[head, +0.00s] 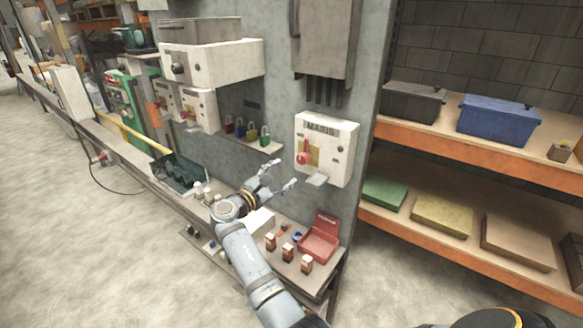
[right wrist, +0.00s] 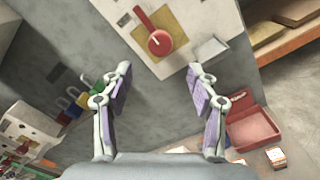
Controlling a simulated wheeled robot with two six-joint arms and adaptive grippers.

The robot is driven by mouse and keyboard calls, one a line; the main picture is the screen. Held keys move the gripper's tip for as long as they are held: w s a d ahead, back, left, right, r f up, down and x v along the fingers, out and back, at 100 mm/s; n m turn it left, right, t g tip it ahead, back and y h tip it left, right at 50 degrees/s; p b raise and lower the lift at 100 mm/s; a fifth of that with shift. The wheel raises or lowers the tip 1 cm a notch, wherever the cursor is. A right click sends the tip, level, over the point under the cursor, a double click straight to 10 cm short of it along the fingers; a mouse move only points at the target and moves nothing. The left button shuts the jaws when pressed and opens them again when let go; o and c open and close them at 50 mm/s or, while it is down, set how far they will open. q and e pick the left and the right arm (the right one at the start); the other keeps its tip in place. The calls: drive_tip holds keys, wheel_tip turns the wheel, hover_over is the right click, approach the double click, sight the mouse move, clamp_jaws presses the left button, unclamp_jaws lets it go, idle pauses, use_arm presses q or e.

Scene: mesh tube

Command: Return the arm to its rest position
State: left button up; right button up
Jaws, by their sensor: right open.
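My right arm (head: 247,262) reaches up from the bottom of the head view over the bench. Its right gripper (head: 277,178) is open and empty, in front of the wall and just left of and below the white MAINS box (head: 339,140). In the right wrist view the two fingers of the gripper (right wrist: 162,82) are spread with nothing between them. The red rotary handle (right wrist: 159,42) of the box lies beyond the fingertips, apart from them. My left gripper is not seen.
Colored padlocks (head: 252,134) hang by a small wall shelf. A red open case (head: 319,238) and small boxes (head: 270,242) stand on the bench under my right arm. Orange-edged shelves (head: 450,159) with bins are at the right. Open floor (head: 80,220) lies at the left.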

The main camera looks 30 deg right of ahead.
drive_tip(key=shift+s+a, duration=0.2)
drive_tip(key=shift+a, duration=0.2)
